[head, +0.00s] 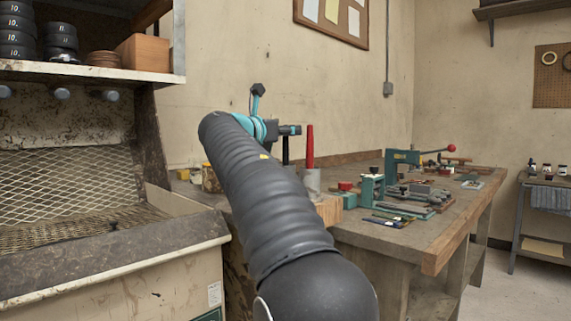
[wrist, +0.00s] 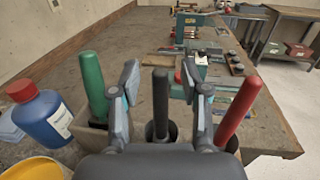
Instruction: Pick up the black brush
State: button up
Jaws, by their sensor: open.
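The black brush (wrist: 160,103) shows in the wrist view as an upright black handle standing in a dark round holder. My gripper (wrist: 159,82) is open, with one finger on each side of the handle. I see a gap on both sides, so the fingers look apart from it. A green handle (wrist: 92,85) stands to the left and a red handle (wrist: 242,105) leans to the right. In the head view my gripper (head: 289,130) is over the near end of the bench, partly hidden by my arm. The red handle (head: 310,146) stands just right of it.
A blue bottle (wrist: 42,115) with a red cap and a yellow container (wrist: 30,169) stand at left in the wrist view. Clamps and tools fill the wooden bench (head: 450,225) further right. A mesh-backed booth (head: 110,245) stands at left.

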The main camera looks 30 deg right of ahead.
grip_shut()
jog(key=shift+r, duration=0.15)
